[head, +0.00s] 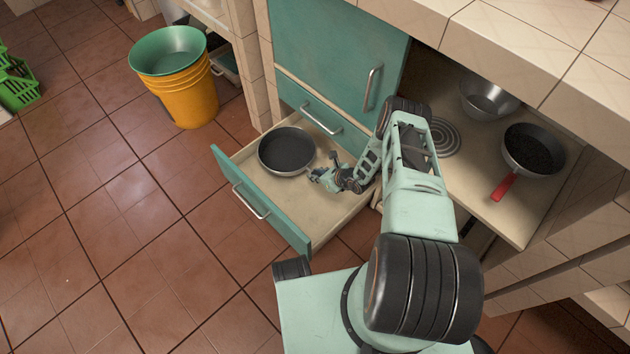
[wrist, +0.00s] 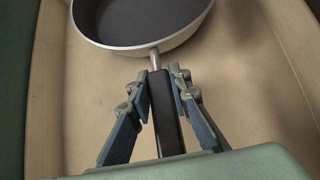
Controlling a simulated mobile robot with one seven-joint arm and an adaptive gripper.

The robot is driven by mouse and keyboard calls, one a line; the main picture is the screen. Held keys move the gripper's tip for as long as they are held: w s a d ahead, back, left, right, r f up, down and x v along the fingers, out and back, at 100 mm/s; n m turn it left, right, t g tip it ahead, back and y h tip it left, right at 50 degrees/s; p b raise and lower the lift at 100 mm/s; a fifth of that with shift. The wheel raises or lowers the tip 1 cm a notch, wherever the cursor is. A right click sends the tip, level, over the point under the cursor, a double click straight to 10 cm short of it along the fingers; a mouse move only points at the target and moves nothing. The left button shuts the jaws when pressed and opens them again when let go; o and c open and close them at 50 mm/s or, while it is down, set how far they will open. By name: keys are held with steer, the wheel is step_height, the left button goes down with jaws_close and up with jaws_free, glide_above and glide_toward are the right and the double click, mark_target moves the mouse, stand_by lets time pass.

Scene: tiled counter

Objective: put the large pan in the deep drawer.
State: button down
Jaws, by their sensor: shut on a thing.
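The large pan (head: 287,149) has a dark inside and a pale rim. It is inside the open deep drawer (head: 262,203), towards its back left part. My gripper (head: 318,174) reaches into the drawer from the right and is shut on the pan's handle. In the wrist view, the two fingers of my gripper (wrist: 163,88) close on both sides of the dark handle (wrist: 165,115). The pan body (wrist: 140,40) lies ahead, cut off by the top edge. I cannot tell whether the pan's base touches the drawer floor (wrist: 85,110).
A smaller pan with a red handle (head: 532,150) and a metal bowl (head: 488,100) are on the shelf at right. A shallower drawer (head: 310,104) above is shut or nearly so. A yellow bucket with a green basin (head: 185,90) stands on the floor at left.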

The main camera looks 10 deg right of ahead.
step_height(320, 180, down, 4)
steer(key=shift+w+r+b, duration=0.1)
steer(key=shift+r+b, duration=0.05)
steer(key=shift+b, duration=0.85)
steer(key=shift+r, duration=0.1)
steer(key=c, duration=1.8)
jaws_free()
steer(key=p+v, duration=0.5)
steer(key=v, duration=0.7)
steer(key=shift+p, duration=0.3)
